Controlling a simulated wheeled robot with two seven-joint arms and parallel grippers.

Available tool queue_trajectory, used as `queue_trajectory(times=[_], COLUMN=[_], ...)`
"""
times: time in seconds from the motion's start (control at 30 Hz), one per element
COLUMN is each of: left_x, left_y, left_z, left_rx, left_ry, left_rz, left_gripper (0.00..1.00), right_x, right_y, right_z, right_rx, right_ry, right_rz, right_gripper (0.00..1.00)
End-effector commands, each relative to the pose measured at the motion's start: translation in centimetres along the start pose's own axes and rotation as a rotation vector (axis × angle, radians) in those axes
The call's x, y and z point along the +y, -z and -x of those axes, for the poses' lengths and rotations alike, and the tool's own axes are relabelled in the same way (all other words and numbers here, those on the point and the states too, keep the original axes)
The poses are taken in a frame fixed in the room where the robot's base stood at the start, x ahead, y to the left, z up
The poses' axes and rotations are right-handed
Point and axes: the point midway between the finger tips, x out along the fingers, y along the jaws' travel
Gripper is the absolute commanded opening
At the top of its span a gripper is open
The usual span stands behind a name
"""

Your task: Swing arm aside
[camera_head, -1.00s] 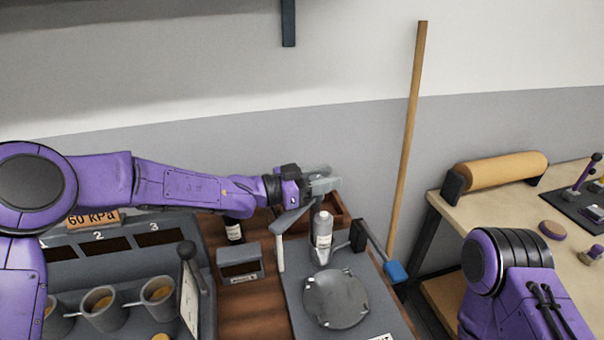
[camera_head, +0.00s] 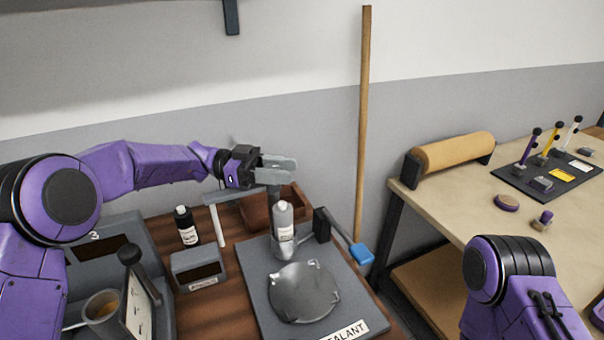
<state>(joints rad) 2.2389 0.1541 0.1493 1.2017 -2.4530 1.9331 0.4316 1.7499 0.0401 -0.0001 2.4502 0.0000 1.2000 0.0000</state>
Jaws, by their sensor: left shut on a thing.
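A sealant station plate (camera_head: 258,300) carries a round grey dish (camera_head: 303,292) and an upright white bottle (camera_head: 283,222) in a clear holder. A thin grey swing arm (camera_head: 232,195) runs leftward from behind the bottle, with a white rod (camera_head: 219,226) hanging from its left end, beside the plate. My left gripper (camera_head: 276,169) is shut at the swing arm's right end, above and behind the bottle; the exact contact is partly hidden. My right arm shows at lower right, but its gripper is out of view.
A dark bottle (camera_head: 187,226) and a small grey display box (camera_head: 198,270) stand left of the plate. A brown bin (camera_head: 257,212) is behind. The workbench (camera_head: 450,205) at right has a tan roll (camera_head: 453,150).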

Motion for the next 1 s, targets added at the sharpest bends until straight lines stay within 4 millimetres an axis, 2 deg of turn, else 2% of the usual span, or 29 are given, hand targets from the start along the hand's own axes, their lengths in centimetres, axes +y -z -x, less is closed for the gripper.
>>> queue_trajectory(times=[0.2,0.53,0.57,0.6,0.87,1.0], left_x=[0.3,0.3,0.3,0.3,0.3,0.2], left_y=[0.3,0.3,0.3,0.3,0.1,-0.1], left_z=[1.0,0.9,0.9,0.9,0.9,2.2], left_rx=[0.006,0.005,0.005,0.005,0.003,0.004], left_ry=[-0.004,-0.004,-0.004,-0.004,-0.005,-0.003], left_rz=[-0.001,-0.003,-0.003,-0.003,-0.001,-0.002], left_gripper=[0.00,0.00,0.51,0.63,0.63,0.63], right_x=[0.0,0.0,0.0,0.0,0.0,-0.1], right_y=[-0.1,-0.1,-0.1,-0.1,-0.1,-0.3], right_z=[-0.2,-0.2,-0.2,-0.2,-0.2,-0.8], right_rx=[0.000,0.000,0.000,0.000,0.000,0.000], right_ry=[0.000,0.000,0.000,0.000,0.000,0.000], right_rz=[0.000,0.000,0.000,0.000,0.000,0.000], right_gripper=[0.43,0.43,0.43,0.43,0.43,0.43])
